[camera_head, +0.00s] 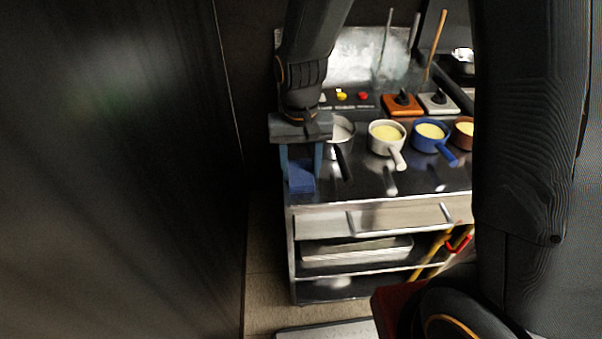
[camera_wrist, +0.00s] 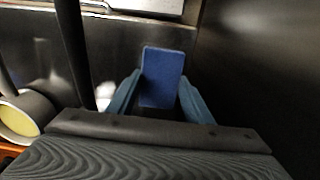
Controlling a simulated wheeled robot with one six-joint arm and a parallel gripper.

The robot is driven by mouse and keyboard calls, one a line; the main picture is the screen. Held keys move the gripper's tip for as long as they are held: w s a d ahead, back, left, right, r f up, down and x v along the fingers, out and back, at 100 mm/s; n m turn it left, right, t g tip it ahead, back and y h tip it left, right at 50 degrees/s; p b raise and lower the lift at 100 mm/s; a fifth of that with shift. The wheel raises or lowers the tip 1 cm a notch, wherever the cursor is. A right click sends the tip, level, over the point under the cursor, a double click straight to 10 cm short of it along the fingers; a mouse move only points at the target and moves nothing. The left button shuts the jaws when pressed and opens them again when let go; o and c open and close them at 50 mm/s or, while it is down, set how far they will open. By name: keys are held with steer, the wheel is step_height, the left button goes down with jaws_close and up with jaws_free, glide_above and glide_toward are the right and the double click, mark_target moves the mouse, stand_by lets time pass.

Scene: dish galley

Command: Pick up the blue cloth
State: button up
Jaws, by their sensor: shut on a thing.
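The blue cloth (camera_head: 301,177) is a small folded blue rectangle at the left front corner of the dark worktop. My gripper (camera_head: 303,176) points down over it, with one finger on each side. In the wrist view the cloth (camera_wrist: 163,78) stands out between the two blue-grey fingers of my gripper (camera_wrist: 160,98), and they are shut on it. I cannot tell whether the cloth still touches the worktop.
A steel pan (camera_head: 342,131) stands right beside my gripper. A white pan (camera_head: 386,138), a blue pan (camera_head: 430,135) and a brown pan (camera_head: 464,132) with yellow contents stand farther right. A dark wall (camera_head: 110,170) is close on the left. A drawer (camera_head: 375,218) is below.

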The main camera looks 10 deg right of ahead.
mark_target(301, 172)
step_height(301, 172, up, 10)
steer(key=b, duration=0.2)
stand_by(0.5)
steer(key=o, duration=0.3)
steer(key=shift+c, duration=1)
